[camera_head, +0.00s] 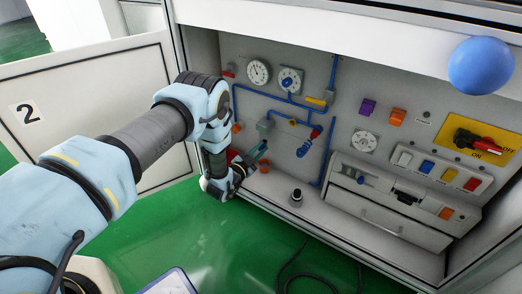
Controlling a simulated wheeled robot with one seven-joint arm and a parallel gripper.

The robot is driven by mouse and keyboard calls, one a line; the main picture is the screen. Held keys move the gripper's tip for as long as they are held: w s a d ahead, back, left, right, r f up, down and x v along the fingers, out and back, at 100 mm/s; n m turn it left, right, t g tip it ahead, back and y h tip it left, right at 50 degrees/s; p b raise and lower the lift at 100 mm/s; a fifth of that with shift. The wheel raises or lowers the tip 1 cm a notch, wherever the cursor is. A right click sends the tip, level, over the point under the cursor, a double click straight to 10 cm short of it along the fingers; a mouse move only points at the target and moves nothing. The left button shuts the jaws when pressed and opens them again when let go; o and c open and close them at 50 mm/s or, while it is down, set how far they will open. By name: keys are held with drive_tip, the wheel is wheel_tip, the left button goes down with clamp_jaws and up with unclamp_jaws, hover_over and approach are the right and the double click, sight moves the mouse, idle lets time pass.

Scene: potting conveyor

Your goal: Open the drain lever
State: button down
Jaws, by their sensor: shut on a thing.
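My arm reaches in from the left, and my gripper (247,163) is at the lower left of the grey pipe panel (345,85). The jaws are shut on a small part at the panel. It appears to be the drain lever, but the gripper hides most of it and I cannot tell its angle. A yellow lever (316,101) and a red-and-blue fitting (315,132) sit on the blue pipes to the right of my gripper. Two round gauges, one on the left (258,71) and one on the right (290,80), are above it.
A grey box with coloured switches (426,166) and a red ON/OFF switch on a yellow plate (483,141) are at right. A blue ball (481,66) is at upper right. A black-topped knob (296,198) stands on the ledge. Open green floor (215,240) lies below.

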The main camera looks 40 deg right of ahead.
drive_tip(key=shift+w+a+r+n, duration=0.1)
drive_tip(key=shift+w+n, duration=0.2)
drive_tip(key=shift+n, duration=0.85)
drive_tip(key=shift+w+a+r+n, duration=0.1)
drive_tip(key=shift+w+n, duration=0.15)
drive_tip(key=shift+n, duration=0.95)
drive_tip(key=shift+w+a+n, duration=0.1)
drive_tip(key=shift+w+n, duration=0.2)
drive_tip(key=shift+n, duration=0.85)
drive_tip(key=c, duration=0.8)
unclamp_jaws()
drive_tip(key=shift+c, duration=0.2)
drive_tip(key=shift+a, duration=0.1)
drive_tip(key=p+v, duration=0.2)
drive_tip(key=v, duration=0.8)
drive_tip(key=shift+a, duration=0.25)
